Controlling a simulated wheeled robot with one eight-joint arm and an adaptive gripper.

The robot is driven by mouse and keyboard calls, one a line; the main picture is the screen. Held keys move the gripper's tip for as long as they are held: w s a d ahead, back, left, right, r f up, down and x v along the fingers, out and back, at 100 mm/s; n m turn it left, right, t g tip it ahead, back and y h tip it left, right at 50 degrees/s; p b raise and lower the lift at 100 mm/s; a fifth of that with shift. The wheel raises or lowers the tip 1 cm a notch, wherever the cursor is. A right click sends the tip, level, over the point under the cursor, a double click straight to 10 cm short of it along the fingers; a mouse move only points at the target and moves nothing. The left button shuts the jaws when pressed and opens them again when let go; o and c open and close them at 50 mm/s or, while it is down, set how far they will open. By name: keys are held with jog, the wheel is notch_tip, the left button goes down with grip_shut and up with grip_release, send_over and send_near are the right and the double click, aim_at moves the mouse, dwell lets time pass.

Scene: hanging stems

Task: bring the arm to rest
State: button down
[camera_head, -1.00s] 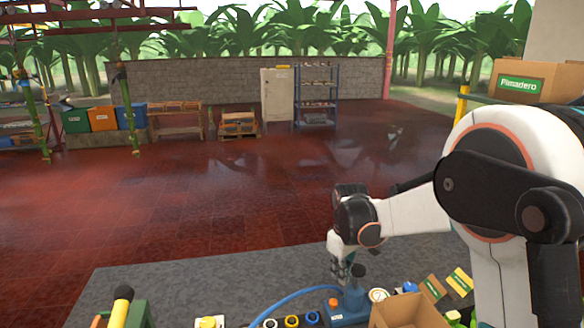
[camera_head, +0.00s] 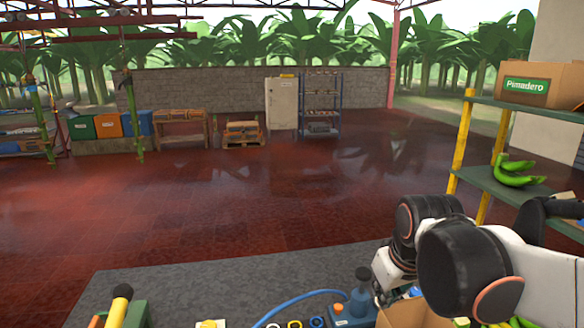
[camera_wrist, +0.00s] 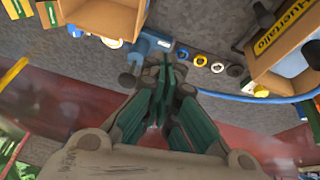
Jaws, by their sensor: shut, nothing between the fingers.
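My arm is folded low at the right of the head view, its dark and white links with orange rings in front of the shelf. My gripper (camera_head: 384,297) points down over the grey bench top, partly hidden by my own wrist. In the wrist view my gripper (camera_wrist: 164,68) shows its green-grey fingers together, with nothing between them.
A cardboard box (camera_head: 415,314) is below the gripper. A blue hose (camera_head: 290,302) curves along the bench (camera_head: 200,278). A shelf (camera_head: 500,186) with green bananas (camera_head: 515,171) stands at the right. Stems (camera_head: 132,115) hang at the far left. The red floor is open.

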jog(key=s+d+f+m+t+b, duration=0.1)
jog(key=s+f+m+t+b, duration=0.1)
jog(key=s, duration=0.9)
jog(key=shift+s+d+f+m+t, duration=0.4)
jog(key=shift+f+m, duration=0.1)
jog(key=shift+f, duration=0.15)
jog(key=shift+a, duration=0.1)
